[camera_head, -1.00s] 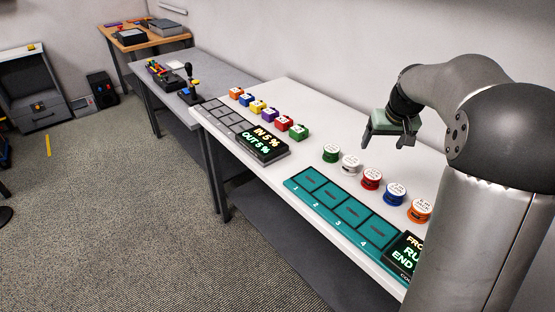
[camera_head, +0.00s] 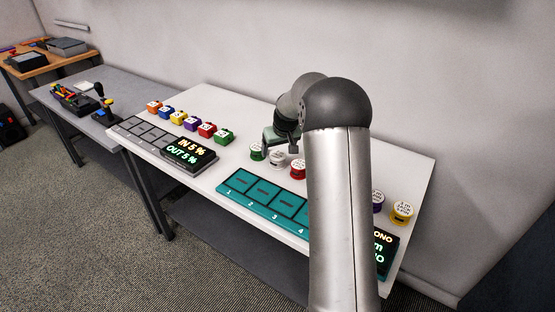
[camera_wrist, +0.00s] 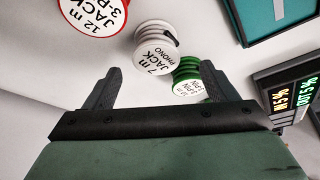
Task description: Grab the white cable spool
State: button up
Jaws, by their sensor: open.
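The white cable spool (camera_head: 277,157) stands on the white table between a green spool (camera_head: 257,153) and a red spool (camera_head: 298,170). In the wrist view the white spool (camera_wrist: 153,50) lies just beyond and between the fingertips, its label reading "7 m PHONO". My gripper (camera_head: 281,146) is open and empty, above and behind the spools. In the wrist view my gripper (camera_wrist: 160,70) has its fingers spread; the green spool (camera_wrist: 187,78) overlaps the space near the right finger. My arm hides part of the spool row.
The red spool (camera_wrist: 92,14) is at the wrist view's upper left. A teal tray (camera_head: 265,194) with numbered slots lies in front of the spools. Coloured cubes (camera_head: 191,124) and an IN/OUT display (camera_head: 188,153) stand to the left. Purple (camera_head: 377,202) and yellow (camera_head: 402,212) spools stand right.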

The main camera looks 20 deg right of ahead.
aim_at(278, 155)
jog(key=p+x, duration=0.1)
jog(key=x, duration=0.4)
jog(key=shift+s+d+f, duration=0.15)
jog(key=shift+d, duration=0.05)
jog(key=shift+c, duration=0.3)
jog(key=c, duration=1)
jog(key=shift+c, duration=0.4)
